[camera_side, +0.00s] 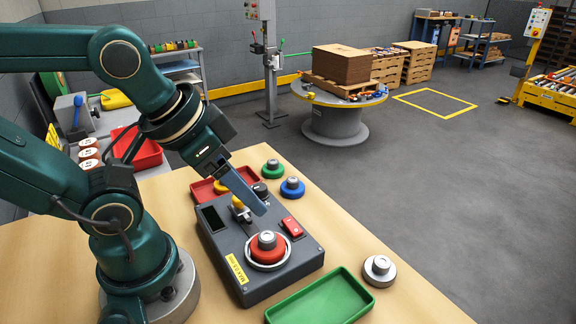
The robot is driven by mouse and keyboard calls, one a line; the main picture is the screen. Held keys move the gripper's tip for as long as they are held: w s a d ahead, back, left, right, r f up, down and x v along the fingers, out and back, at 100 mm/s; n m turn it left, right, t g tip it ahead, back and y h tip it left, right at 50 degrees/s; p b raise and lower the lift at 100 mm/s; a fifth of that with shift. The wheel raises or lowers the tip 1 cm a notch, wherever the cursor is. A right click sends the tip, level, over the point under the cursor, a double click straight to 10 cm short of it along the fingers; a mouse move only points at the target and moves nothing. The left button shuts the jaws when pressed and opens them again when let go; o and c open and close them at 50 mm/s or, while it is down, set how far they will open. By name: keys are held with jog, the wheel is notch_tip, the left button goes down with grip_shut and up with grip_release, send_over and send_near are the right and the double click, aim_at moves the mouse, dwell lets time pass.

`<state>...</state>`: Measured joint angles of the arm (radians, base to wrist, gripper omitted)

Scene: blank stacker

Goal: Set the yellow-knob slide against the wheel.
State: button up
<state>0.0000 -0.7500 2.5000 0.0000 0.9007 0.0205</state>
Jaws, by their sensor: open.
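A grey machine box (225,246) stands on the wooden table. A red wheel (267,250) with a silver hub sits in a pale ring on its top, near the front. A small yellow knob (237,202) on a metal piece shows on the box top behind the wheel, with a gap between them. I take it for the slide; its track is partly hidden by my gripper.
A red switch (292,227), a black knob (260,189) and a dark display (213,218) are on the box. A red tray (203,192) is behind it, a green tray (320,300) in front. Green, blue and grey knobbed discs (380,270) stand on the table to the right.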

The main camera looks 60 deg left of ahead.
jog(key=m, duration=0.3)
jog(key=m+g, duration=0.5)
jog(key=m, duration=0.1)
send_over(242, 209)
notch_tip(242, 209, down, 2)
jog(key=shift+f, duration=0.1)
jog(key=shift+a+f+g, duration=0.3)
jog(key=shift+a+f, duration=0.05)
jog(key=shift+f, duration=2.55)
grip_shut()
jog(key=shift+s, duration=0.1)
